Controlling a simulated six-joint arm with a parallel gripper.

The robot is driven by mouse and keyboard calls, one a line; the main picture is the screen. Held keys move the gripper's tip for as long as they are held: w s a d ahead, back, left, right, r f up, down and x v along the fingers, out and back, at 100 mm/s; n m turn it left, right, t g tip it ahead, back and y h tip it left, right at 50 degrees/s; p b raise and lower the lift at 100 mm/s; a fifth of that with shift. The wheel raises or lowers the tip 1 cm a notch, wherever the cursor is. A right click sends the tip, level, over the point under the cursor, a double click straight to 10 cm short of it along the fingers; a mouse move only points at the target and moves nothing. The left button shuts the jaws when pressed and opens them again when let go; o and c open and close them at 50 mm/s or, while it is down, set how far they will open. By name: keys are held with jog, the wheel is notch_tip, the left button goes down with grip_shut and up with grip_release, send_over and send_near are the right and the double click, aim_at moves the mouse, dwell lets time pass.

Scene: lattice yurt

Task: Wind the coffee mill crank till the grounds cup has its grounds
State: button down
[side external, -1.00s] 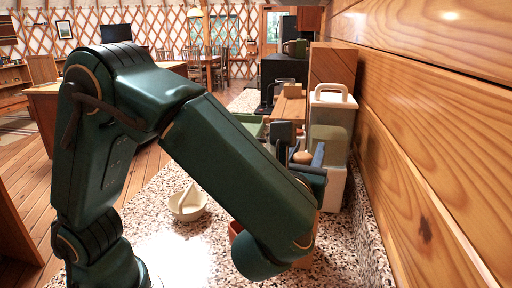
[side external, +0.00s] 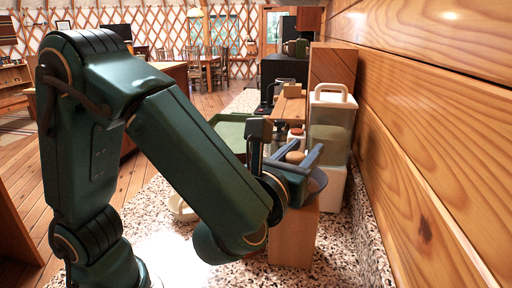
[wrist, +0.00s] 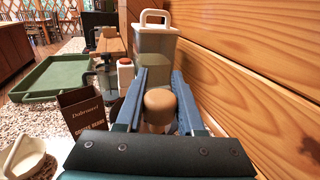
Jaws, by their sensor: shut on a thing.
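The crank arm and most of the mill are hidden in the wrist view. I cannot make out a grounds cup with certainty, nor any grounds.
A dark brown coffee-bean box (wrist: 90,110) and a pale bowl (wrist: 24,155) stand left of my gripper. A green tray (wrist: 58,78), a red-capped jar (wrist: 125,73) and a white-handled canister (wrist: 153,42) are beyond. The wooden wall (side external: 430,130) closes off the right side.

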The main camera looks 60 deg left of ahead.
aim_at(287, 154)
jog(key=shift+s+a+m+t+h, duration=0.15)
jog(key=shift+m+t+h, duration=0.2)
jog(key=shift+m+h, duration=0.5)
jog(key=shift+s+a+m+t+h, duration=0.1)
jog(key=shift+m+t+h, duration=0.35)
jog(key=shift+h, duration=0.7)
jog(key=c, duration=0.5)
grip_release()
jog(key=shift+s, duration=0.15)
jog(key=shift+v, duration=1.2)
jog(key=shift+s+r, duration=0.25)
jog(key=shift+r, duration=3.3)
